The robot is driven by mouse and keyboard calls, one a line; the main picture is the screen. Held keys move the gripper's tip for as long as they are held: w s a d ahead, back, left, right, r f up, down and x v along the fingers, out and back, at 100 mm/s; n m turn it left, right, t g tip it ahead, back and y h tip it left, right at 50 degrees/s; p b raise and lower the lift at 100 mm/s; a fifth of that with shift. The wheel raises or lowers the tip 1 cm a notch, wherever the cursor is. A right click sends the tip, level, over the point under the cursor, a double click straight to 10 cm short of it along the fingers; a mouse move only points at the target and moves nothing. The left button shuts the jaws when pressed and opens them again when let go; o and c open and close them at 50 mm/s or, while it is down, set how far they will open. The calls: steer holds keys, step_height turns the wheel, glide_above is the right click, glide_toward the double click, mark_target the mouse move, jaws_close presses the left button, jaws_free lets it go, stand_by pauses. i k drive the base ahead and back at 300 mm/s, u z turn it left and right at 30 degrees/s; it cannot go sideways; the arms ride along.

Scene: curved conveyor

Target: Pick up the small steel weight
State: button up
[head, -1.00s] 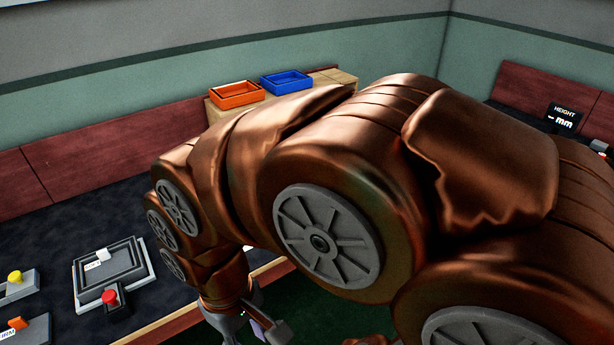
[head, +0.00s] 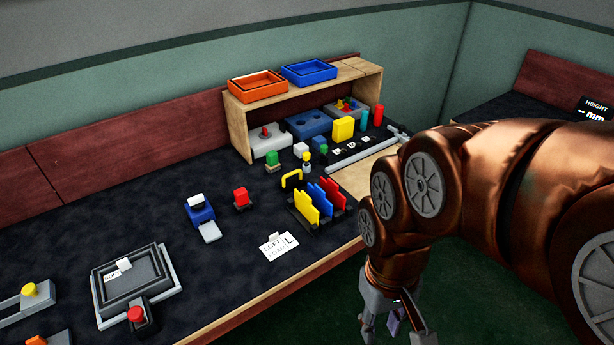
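I cannot make out a small steel weight for certain in the head view; my arm covers part of the right side of the bench. My gripper (head: 395,332) hangs at the bottom, right of centre, off the bench's front edge and over the dark green floor. Its fingers are spread apart, and the tips run close to the picture's lower edge. A small purplish piece shows between them; I cannot tell whether it is part of the gripper.
The dark bench holds a grey square tray (head: 102,292), a red button (head: 137,315), a rack of coloured plates (head: 294,213) and a white card (head: 279,247). A wooden shelf (head: 238,127) bears an orange tray (head: 257,92) and a blue tray (head: 308,78). Bare bench lies left of centre.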

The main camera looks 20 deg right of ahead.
mark_target(287, 187)
steer(key=k, duration=0.6)
steer(key=z, duration=0.35)
steer(key=i, duration=0.65)
steer(key=u, duration=0.5)
steer(key=i, duration=0.6)
steer(key=u, duration=0.7)
